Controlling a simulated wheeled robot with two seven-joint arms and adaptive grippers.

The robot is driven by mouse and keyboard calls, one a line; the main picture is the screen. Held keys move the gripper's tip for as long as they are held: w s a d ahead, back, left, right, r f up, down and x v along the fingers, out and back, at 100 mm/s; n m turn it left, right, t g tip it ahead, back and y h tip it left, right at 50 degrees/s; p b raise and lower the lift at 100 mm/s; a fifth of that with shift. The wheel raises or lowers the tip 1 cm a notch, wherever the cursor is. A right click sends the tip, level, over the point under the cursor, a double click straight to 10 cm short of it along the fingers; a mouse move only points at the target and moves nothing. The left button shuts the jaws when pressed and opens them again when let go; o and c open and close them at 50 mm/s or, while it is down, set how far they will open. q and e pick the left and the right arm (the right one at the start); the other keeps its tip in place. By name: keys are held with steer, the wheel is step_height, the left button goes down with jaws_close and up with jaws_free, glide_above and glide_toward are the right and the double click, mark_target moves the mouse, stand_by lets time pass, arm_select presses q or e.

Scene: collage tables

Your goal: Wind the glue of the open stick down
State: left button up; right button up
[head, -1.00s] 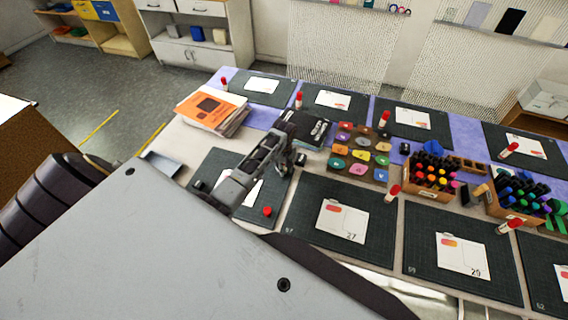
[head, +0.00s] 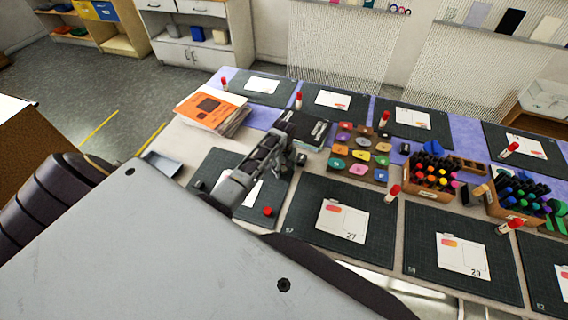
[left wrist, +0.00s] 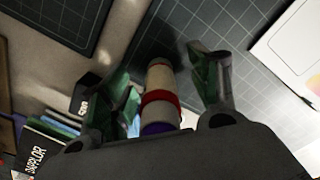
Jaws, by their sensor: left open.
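My left gripper (head: 285,140) is over the near-left mat in the head view, where it hides the open stick. In the left wrist view its two fingers (left wrist: 160,65) stand apart, one on each side of the open glue stick (left wrist: 159,78). The stick has a pale tan top, a red band and a purple lower end. The palm hides part of its lower end. I see no clear contact between the fingers and the stick. A loose red cap (head: 267,211) sits on the mat to the right. My right gripper is not in view.
Several capped glue sticks (head: 392,193) stand by the other mats. Orange books (head: 210,108) are stacked at the back left. A board of coloured pieces (head: 358,156) and marker crates (head: 428,194) lie to the right. The mat with card 27 (head: 302,207) has free room.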

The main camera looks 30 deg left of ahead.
arm_select(q)
steer(key=shift+o, duration=0.7)
steer(key=shift+r, duration=0.2)
steer(key=shift+r, duration=3.6)
